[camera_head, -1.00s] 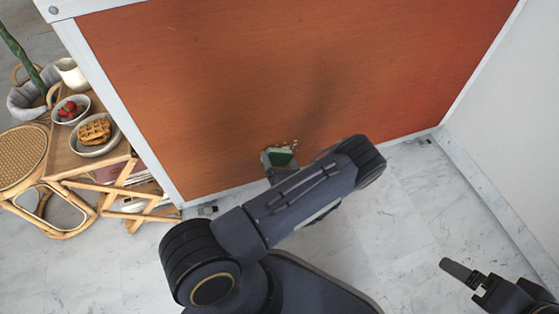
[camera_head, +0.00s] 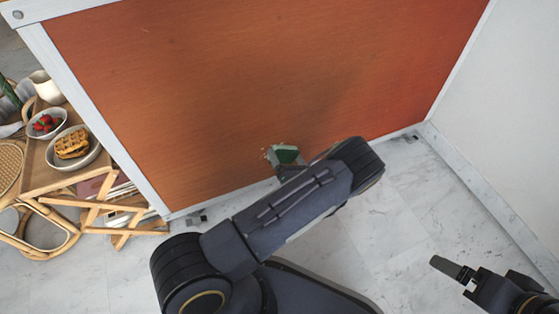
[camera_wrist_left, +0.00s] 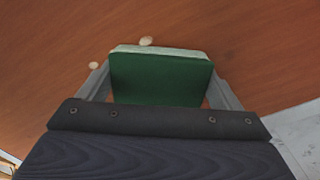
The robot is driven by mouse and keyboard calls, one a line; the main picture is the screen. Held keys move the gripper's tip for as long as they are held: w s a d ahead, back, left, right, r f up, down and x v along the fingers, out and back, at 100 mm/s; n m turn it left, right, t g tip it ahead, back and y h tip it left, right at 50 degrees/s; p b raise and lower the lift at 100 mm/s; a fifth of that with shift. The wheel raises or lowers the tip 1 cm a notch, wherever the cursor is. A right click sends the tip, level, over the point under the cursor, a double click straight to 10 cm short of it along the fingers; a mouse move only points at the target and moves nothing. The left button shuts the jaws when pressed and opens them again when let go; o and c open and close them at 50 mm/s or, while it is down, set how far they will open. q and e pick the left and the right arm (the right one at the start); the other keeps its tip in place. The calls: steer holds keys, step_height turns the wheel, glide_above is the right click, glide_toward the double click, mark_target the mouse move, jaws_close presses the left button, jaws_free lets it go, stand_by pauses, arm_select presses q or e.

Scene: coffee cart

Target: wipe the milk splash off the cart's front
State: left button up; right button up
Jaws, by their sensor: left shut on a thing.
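The cart's front (camera_head: 190,90) is a large orange-brown wood panel in a pale frame. My left gripper (camera_head: 284,163) is shut on a green sponge (camera_head: 288,153) with a pale face, low on the panel. In the left wrist view the sponge (camera_wrist_left: 160,80) sits between the two fingers, its pale edge at the panel; I cannot tell whether it touches. Small cream spots of the milk splash (camera_head: 266,154) show just left of the sponge; two spots (camera_wrist_left: 146,41) show in the wrist view. The sponge may hide others. My right gripper (camera_head: 462,274) is low right, away from the panel, seemingly empty.
A rattan side table (camera_head: 40,180) at the left holds a bowl of strawberries (camera_head: 47,123), a waffle bowl (camera_head: 98,157) and a cream jug (camera_head: 47,88). A white wall (camera_head: 505,130) stands at the right. The marble floor (camera_head: 400,200) before the cart is clear.

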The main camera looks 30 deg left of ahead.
mark_target(266, 155)
arm_select(q)
steer(key=shift+w+d, duration=0.35)
steer(key=shift+s+a, duration=0.1)
steer(key=shift+s+a+p, duration=0.45)
steer(key=shift+s+a, duration=0.55)
steer(key=shift+s+a+p, duration=0.6)
steer(key=shift+s+a, duration=1)
steer(key=shift+s, duration=0.25)
steer(key=shift+s+r, duration=0.1)
steer(key=shift+r, duration=0.1)
steer(key=shift+w+d+f, duration=0.1)
steer(key=shift+w+d, duration=0.45)
steer(key=shift+w, duration=0.05)
steer(key=shift+w+d+b, duration=0.5)
steer(key=shift+w+d, duration=0.3)
steer(key=shift+w, duration=0.25)
steer(key=shift+w+d+b, duration=0.65)
steer(key=shift+w+d, duration=0.65)
steer(key=shift+w, duration=0.15)
